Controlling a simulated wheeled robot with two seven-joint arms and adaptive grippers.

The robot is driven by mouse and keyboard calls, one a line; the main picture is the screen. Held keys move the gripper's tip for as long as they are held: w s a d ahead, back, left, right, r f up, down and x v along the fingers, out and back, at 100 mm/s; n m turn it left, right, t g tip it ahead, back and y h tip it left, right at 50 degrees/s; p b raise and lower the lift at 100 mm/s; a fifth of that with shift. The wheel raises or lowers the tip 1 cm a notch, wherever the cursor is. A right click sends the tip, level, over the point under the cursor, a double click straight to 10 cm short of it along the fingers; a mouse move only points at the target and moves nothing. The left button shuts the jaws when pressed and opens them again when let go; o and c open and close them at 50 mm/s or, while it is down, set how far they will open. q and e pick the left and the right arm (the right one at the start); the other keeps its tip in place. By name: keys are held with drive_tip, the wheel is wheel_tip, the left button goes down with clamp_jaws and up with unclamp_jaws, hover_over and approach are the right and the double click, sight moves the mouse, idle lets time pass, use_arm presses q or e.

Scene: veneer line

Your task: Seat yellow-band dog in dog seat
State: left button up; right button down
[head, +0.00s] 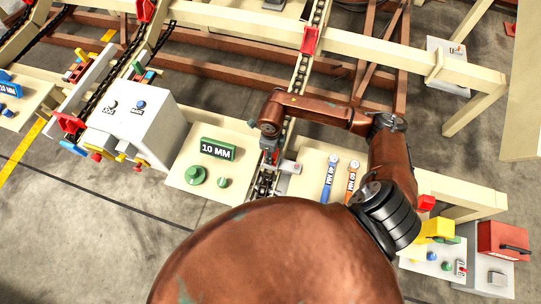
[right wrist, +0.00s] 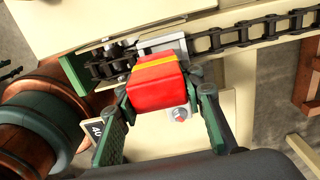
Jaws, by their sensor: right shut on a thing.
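The yellow-band dog is a red block (right wrist: 155,88) with a yellow stripe across its top, seen in the right wrist view. My right gripper (right wrist: 160,98) is shut on it, with a green finger on each side. The dog is right beside the chain (right wrist: 235,38), in front of a grey metal bracket (right wrist: 165,46) that may be the dog seat. I cannot tell whether they touch. The dog hides what is under it. In the head view, my right arm reaches in over the chain's near end (head: 264,186). My left gripper is not in view.
A cream panel with a green 10 MM block (head: 218,149) lies left of the chain's near end. Blue (head: 329,180) and orange (head: 351,181) tools lie right of it. Another red dog (head: 309,41) sits farther up the chain. A red box (head: 503,241) stands at far right.

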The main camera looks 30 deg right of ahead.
drive_tip(key=shift+w+d+f, duration=0.15)
drive_tip(key=shift+w+f, duration=0.15)
drive_tip(key=shift+f, duration=0.1)
drive_tip(key=shift+w+d+f+b, duration=0.1)
drive_tip(key=shift+f+b, duration=0.1)
drive_tip(key=shift+f, duration=0.65)
drive_tip(key=shift+w+f+b, duration=0.1)
drive_tip(key=shift+f+b, duration=0.05)
drive_tip(key=shift+f, duration=0.65)
drive_tip(key=shift+f, duration=0.1)
drive_tip(key=c, duration=1.3)
unclamp_jaws()
drive_tip(key=shift+f, duration=0.1)
drive_tip(key=shift+r, duration=0.25)
wheel_tip(320, 180, up, 12)
drive_tip(key=shift+f+p, duration=0.1)
drive_tip(key=shift+p, duration=0.75)
